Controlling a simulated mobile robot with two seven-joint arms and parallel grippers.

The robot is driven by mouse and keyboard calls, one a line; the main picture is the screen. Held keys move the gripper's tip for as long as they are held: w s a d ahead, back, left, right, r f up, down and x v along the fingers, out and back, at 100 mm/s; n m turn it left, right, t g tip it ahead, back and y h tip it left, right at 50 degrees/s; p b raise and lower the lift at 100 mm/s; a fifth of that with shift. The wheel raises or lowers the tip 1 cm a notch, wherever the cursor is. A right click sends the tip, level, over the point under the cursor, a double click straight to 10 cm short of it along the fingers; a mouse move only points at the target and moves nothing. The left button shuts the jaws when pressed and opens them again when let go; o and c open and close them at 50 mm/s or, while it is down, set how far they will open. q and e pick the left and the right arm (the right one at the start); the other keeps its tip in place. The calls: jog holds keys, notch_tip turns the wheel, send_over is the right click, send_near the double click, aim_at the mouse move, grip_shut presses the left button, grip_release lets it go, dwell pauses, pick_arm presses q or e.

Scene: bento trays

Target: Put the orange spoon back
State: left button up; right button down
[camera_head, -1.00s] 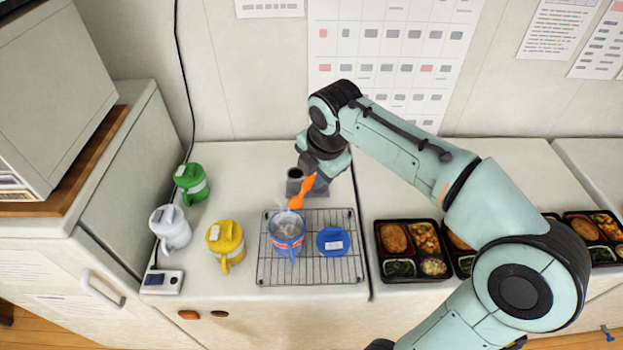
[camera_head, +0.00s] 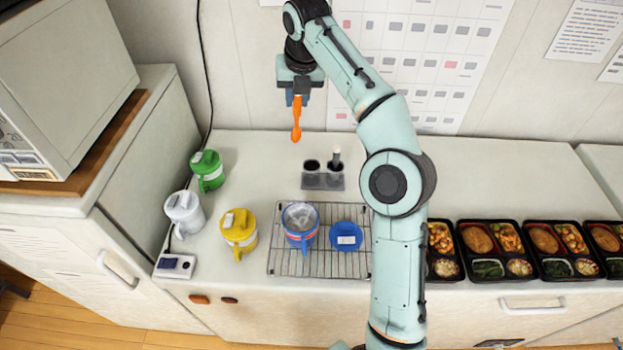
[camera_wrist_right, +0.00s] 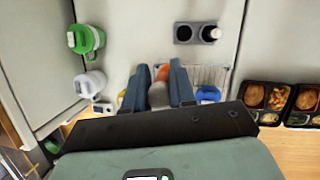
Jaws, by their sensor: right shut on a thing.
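My right gripper (camera_head: 297,93) is shut on the orange spoon (camera_head: 297,122). The spoon hangs nearly upright, bowl end down, raised above the counter toward the back wall. Between the fingers (camera_wrist_right: 157,92) in the right wrist view, a bit of orange (camera_wrist_right: 162,72) shows. A dark grey holder (camera_head: 323,181) with two round cups stands on the counter below and to the right of the spoon. Its left cup looks empty; a pale-topped item (camera_head: 336,155) stands in the right one. The holder also shows in the wrist view (camera_wrist_right: 197,33). My left gripper is not in view.
A lidless blue mug (camera_head: 301,240) and a blue lid (camera_head: 346,237) sit on a wire rack (camera_head: 276,262). Yellow (camera_head: 239,232), white (camera_head: 184,213) and green (camera_head: 208,170) mugs stand at left. Bento trays (camera_head: 506,272) line the right. The counter's back right is clear.

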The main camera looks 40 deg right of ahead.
jog(key=w+d+f+n, duration=0.2)
jog(key=w+d+n, duration=0.1)
jog(key=d, duration=0.3)
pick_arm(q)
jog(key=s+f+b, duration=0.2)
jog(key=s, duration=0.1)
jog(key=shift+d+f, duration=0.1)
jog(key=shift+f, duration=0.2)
pick_arm(e)
notch_tip(320, 180, down, 20)
jog(key=t, duration=0.1)
jog(key=shift+s+a, duration=0.15)
jog(key=shift+s, duration=0.15)
jog(key=shift+w+f, duration=0.1)
jog(key=shift+f, duration=0.2)
jog(key=c, duration=0.9)
grip_release()
jog(key=shift+c, duration=0.2)
